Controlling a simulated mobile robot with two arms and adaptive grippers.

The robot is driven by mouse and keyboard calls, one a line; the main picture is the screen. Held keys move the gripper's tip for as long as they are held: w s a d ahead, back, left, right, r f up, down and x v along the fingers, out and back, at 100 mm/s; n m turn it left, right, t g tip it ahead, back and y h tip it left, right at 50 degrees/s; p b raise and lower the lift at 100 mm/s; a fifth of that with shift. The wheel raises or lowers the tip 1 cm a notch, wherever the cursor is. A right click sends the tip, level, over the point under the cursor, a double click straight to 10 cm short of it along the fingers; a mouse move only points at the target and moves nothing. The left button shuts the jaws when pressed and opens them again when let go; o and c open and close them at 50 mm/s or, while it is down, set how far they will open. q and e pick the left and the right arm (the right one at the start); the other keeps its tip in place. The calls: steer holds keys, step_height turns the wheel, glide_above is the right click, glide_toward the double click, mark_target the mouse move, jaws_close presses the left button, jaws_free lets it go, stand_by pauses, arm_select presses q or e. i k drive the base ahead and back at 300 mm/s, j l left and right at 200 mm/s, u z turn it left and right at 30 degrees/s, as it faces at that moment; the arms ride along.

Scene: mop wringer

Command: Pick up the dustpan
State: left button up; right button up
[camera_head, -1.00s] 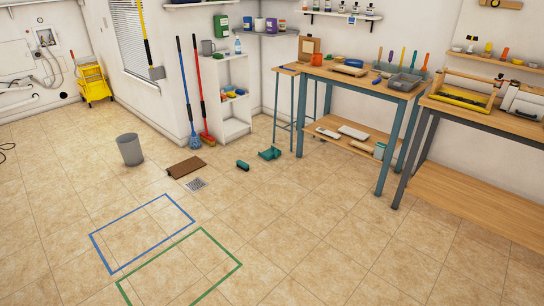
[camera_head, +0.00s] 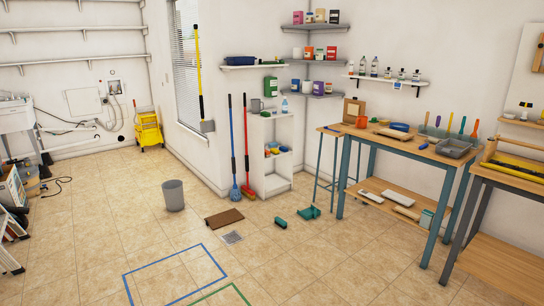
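A teal dustpan (camera_head: 309,212) lies on the tiled floor, to the left of the wooden workbench's legs. A small dark teal brush-like piece (camera_head: 281,222) lies on the floor just left of it, apart from it. Neither of my grippers shows in the head view, so nothing tells whether they are open or shut.
A workbench (camera_head: 393,143) with blue legs stands right of the dustpan. A brown mat (camera_head: 224,218), a floor drain (camera_head: 232,238) and a grey bin (camera_head: 173,195) are to the left. A yellow mop wringer (camera_head: 149,130) stands far back. The foreground floor is mostly clear.

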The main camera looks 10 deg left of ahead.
mark_target(308, 213)
steer(key=i, duration=0.8)
steer(key=i+u, duration=0.15)
steer(key=i, duration=0.5)
steer(key=i+u, duration=0.2)
steer(key=i, duration=0.4)
steer(key=i+l+u, duration=0.15)
steer(key=i, duration=0.5)
steer(key=i+l+u, duration=0.15)
steer(key=i, duration=0.45)
steer(key=i+j, duration=0.15)
steer(key=i, duration=0.6)
steer(key=i+j+u, duration=0.1)
steer(key=i, duration=0.65)
